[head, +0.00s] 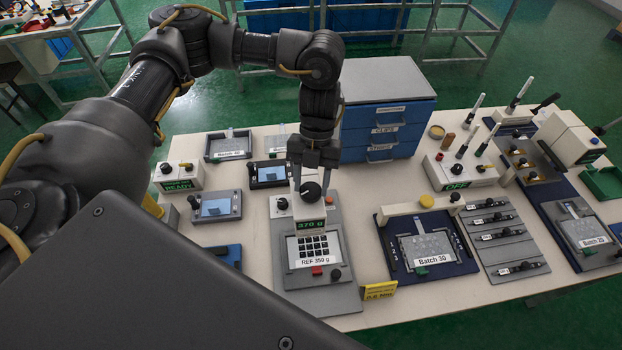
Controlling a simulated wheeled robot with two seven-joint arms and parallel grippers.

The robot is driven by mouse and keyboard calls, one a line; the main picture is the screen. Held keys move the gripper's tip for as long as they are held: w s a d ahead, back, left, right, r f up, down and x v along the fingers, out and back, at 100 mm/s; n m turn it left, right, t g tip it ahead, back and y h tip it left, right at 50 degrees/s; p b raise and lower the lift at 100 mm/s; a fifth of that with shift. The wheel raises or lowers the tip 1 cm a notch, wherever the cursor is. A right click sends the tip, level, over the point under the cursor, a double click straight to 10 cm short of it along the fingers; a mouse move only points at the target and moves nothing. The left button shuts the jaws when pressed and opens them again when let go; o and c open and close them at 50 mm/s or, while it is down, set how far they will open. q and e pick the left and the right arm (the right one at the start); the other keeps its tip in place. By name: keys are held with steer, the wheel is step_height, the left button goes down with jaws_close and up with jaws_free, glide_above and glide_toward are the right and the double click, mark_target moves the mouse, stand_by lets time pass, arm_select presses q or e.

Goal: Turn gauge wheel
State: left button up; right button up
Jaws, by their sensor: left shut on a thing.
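The gauge wheel (311,191) is a black round knob at the top of the grey gauge unit (340,293) in the middle of the table. My left gripper (311,172) reaches down from above with a finger on each side of the wheel, shut on it. The lit green display (311,225) below the wheel reads 370 g. Under it are a black keypad (312,246) and a label reading REF 350 g (317,261). My right gripper is out of view.
A blue drawer cabinet (388,128) stands just behind and right of my gripper. A framed Batch 30 film (430,250) lies to the right, small screen devices (217,206) to the left. A yellow tag (379,290) stands at the front edge.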

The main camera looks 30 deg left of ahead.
arm_select(q)
steer(key=m+y, duration=0.1)
steer(key=m, duration=0.3)
steer(key=shift+d+m+y, duration=0.2)
steer(key=shift+m+y, duration=0.1)
steer(key=shift+y, duration=0.1)
steer(key=shift+d+m+y, duration=0.15)
steer(key=shift+m+y, duration=0.65)
steer(key=shift+m, duration=1.2)
steer(key=shift+t, duration=0.3)
steer(key=o, duration=1)
steer(key=shift+f, duration=0.1)
steer(key=b+v, duration=0.3)
steer(key=v, duration=0.8)
steer(key=shift+w, duration=0.15)
steer(key=shift+f, duration=0.1)
